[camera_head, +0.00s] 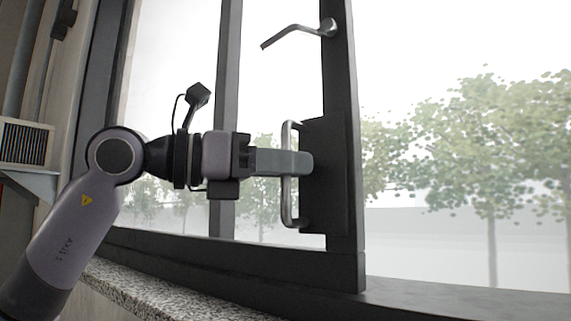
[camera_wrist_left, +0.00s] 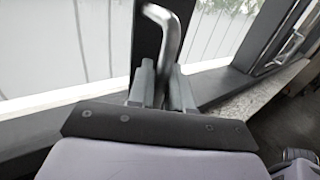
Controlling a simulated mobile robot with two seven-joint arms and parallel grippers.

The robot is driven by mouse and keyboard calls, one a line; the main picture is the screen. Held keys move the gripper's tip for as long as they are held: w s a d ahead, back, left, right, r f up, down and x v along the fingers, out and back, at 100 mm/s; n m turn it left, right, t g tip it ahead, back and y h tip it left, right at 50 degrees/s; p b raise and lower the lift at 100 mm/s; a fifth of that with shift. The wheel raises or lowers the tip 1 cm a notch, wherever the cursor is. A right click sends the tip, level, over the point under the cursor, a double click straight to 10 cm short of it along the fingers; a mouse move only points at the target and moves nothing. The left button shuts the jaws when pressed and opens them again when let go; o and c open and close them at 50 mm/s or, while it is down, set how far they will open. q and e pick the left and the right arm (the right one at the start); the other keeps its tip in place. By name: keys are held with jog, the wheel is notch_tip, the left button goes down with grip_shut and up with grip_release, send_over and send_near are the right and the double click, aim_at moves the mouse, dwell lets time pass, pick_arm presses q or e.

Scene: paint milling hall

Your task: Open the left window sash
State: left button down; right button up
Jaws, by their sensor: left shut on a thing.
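The left window sash (camera_head: 343,110) has a dark frame and pale glass. A lever handle (camera_head: 295,37) high on its stile points left, with its tip slightly down. Below it, an upright metal pull bar (camera_head: 289,212) stands on a dark plate. My left gripper (camera_head: 290,163) comes in from the left and is shut around the bar's middle. In the left wrist view the bar (camera_wrist_left: 172,30) runs down between the fingertips (camera_wrist_left: 162,75). The sash's lower right corner seems to overlap the fixed frame; how far it stands open is unclear. My right gripper is out of view.
A speckled stone sill (camera_head: 165,293) runs below the window. A grey vented box (camera_head: 27,143) sits on a bracket at the left wall. Another metal handle (camera_wrist_left: 290,47) shows at the right of the left wrist view. Trees show outside.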

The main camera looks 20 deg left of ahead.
pick_arm(q)
jog(key=shift+a+r, duration=0.2)
jog(key=shift+a, duration=0.15)
jog(key=c, duration=1.2)
grip_release()
jog(key=shift+c, duration=0.2)
jog(key=shift+f, duration=0.1)
jog(key=b+v, duration=0.1)
jog(key=v, duration=0.6)
jog(key=shift+b, duration=0.4)
